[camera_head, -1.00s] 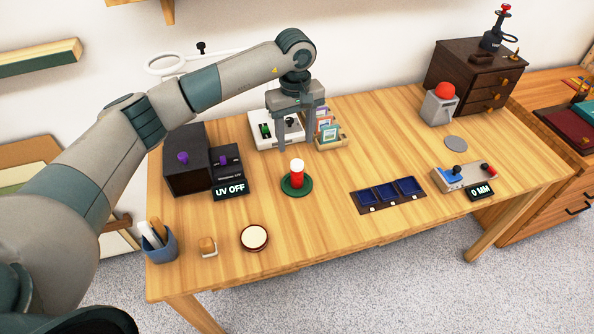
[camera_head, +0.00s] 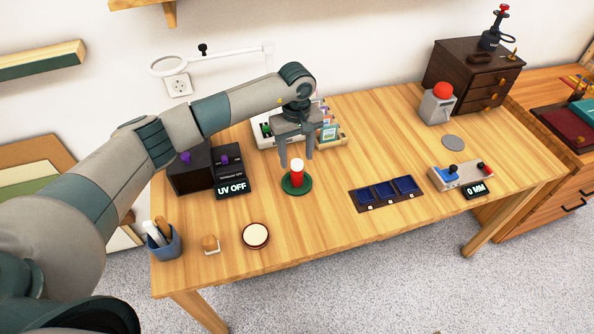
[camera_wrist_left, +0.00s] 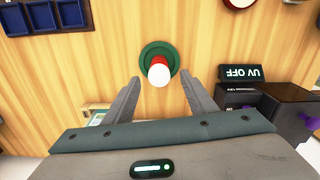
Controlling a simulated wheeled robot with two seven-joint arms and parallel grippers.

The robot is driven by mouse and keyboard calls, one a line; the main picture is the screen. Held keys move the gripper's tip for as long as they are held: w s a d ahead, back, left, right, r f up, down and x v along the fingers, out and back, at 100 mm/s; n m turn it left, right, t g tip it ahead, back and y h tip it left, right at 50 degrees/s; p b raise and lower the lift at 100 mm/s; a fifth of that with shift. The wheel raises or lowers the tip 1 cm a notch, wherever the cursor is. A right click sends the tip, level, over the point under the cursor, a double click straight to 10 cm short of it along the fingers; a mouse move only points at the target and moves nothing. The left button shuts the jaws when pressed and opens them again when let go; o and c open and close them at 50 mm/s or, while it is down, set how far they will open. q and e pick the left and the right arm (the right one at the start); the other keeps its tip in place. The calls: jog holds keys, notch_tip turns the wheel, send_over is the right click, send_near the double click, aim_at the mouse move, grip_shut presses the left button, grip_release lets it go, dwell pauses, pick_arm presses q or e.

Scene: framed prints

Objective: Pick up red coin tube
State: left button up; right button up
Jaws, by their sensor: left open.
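The red coin tube (camera_head: 297,177) with a white top stands upright on a round green base (camera_head: 289,188) near the middle of the table. In the left wrist view the white top of the tube (camera_wrist_left: 159,74) and the green base (camera_wrist_left: 152,50) lie just beyond the fingertips. My left gripper (camera_head: 296,162) is open and points down, with its fingers just behind and above the tube. In the wrist view the fingers (camera_wrist_left: 160,80) are spread to either side of the white top, without visible contact. My right gripper is not in view.
A black box (camera_head: 190,172) and UV OFF display (camera_head: 232,187) stand left of the tube. A blue-compartment tray (camera_head: 359,202) lies to its right. A white device (camera_head: 262,133) and card holder (camera_head: 335,142) are behind the gripper. A round white-topped disc (camera_head: 255,235) lies in front.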

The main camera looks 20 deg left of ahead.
aim_at(297, 163)
pick_arm(q)
notch_tip(297, 163, down, 3)
jog(key=shift+d+r+p, duration=0.1)
jog(key=shift+d+p, duration=0.05)
jog(key=shift+p, duration=0.55)
jog(key=shift+f, duration=0.35)
jog(key=c, duration=1.2)
jog(key=shift+r, duration=0.15)
